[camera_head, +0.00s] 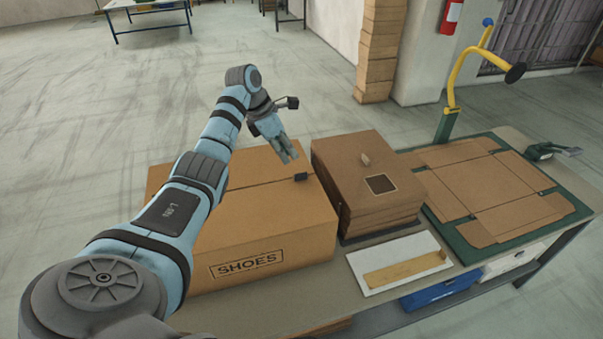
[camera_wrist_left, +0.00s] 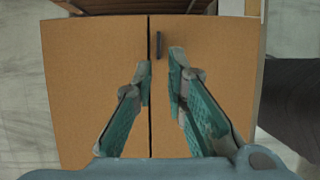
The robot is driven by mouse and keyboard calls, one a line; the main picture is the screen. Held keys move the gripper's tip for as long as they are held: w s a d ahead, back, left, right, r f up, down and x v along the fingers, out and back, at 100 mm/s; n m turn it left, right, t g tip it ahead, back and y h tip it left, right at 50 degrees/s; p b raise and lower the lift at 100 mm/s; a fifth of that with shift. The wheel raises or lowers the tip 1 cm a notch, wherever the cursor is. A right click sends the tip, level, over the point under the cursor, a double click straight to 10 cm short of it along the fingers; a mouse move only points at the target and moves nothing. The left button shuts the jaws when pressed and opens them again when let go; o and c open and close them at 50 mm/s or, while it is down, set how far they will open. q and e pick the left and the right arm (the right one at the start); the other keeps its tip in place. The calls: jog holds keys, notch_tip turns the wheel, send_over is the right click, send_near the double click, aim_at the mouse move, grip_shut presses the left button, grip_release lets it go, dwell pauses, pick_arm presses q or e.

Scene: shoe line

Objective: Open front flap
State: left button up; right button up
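A large brown cardboard box marked SHOES (camera_head: 285,225) stands at the table's near left. Its two top flaps lie shut and meet along a seam. The front flap (camera_head: 250,215) is on the label side. A small black tab (camera_head: 301,177) sits by the seam near the box's right end; in the left wrist view the tab (camera_wrist_left: 158,45) stands just right of the seam. My left gripper (camera_head: 288,158) hangs over the box top, close to the tab. Its fingers (camera_wrist_left: 160,66) are apart, with nothing between them. My right gripper is not in view.
A stack of brown boxes (camera_head: 375,165) stands right beside the shoe box. A white board with a wooden strip (camera_head: 403,271) lies in front of the stack. Unfolded cardboard (camera_head: 480,185) lies on a green mat to the right, with a yellow-armed stand (camera_head: 452,80) behind it.

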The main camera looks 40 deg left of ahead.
aim_at(301, 174)
pick_arm(q)
jog(key=b+x, duration=0.1)
jog(key=x, duration=0.7)
jog(key=shift+w+a+f+b, duration=0.1)
jog(key=shift+w+f+b, duration=0.05)
jog(key=shift+f+b, duration=0.2)
jog(key=shift+w+f, duration=0.2)
jog(key=shift+s+r, duration=0.2)
jog(key=shift+s, duration=0.1)
jog(key=shift+c, duration=0.4)
grip_shut()
jog(key=shift+w, duration=0.1)
